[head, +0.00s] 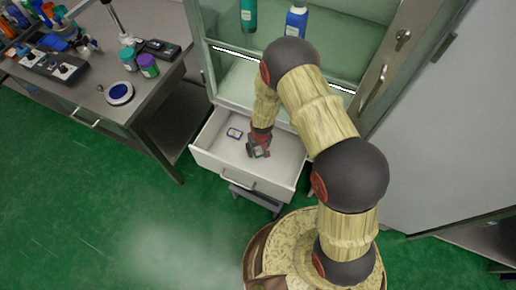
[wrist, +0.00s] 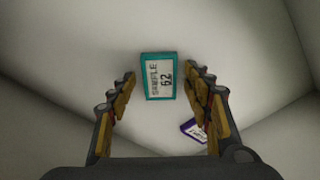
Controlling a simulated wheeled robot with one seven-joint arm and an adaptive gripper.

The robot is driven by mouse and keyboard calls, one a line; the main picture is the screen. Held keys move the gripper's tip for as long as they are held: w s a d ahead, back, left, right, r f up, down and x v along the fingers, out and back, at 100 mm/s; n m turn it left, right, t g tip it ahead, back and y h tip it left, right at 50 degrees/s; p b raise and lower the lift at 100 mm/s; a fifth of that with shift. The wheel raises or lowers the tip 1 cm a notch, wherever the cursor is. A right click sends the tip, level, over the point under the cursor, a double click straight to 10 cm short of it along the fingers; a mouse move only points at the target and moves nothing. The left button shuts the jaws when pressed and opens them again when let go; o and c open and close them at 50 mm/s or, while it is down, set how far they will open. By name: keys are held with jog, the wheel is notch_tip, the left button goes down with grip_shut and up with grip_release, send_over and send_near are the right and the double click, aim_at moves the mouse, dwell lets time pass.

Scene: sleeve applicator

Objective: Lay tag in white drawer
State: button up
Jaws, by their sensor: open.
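A teal-framed tag (wrist: 158,77) with dark lettering and the number 62 shows between my fingertips in the wrist view, with a gap on each side. It appears to be inside the white drawer (head: 207,161), which is pulled out below the cabinet. A second tag, purple-framed (head: 234,133), lies on the drawer floor to the left of my gripper. It is partly hidden behind a finger in the wrist view (wrist: 193,130).
The glass-fronted cabinet (head: 240,85) stands above the drawer and holds a green bottle (head: 248,15) and a blue bottle (head: 296,22). A cluttered metal bench (head: 100,90) stands to the left. The green floor in front is clear.

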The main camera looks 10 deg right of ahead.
aim_at(260, 154)
notch_tip(260, 154, up, 12)
jog(key=s+p, duration=0.1)
jog(key=p, duration=0.3)
jog(key=shift+s+d, duration=0.2)
jog(key=shift+s, duration=0.15)
jog(key=shift+r, duration=0.1)
dwell(0.4)
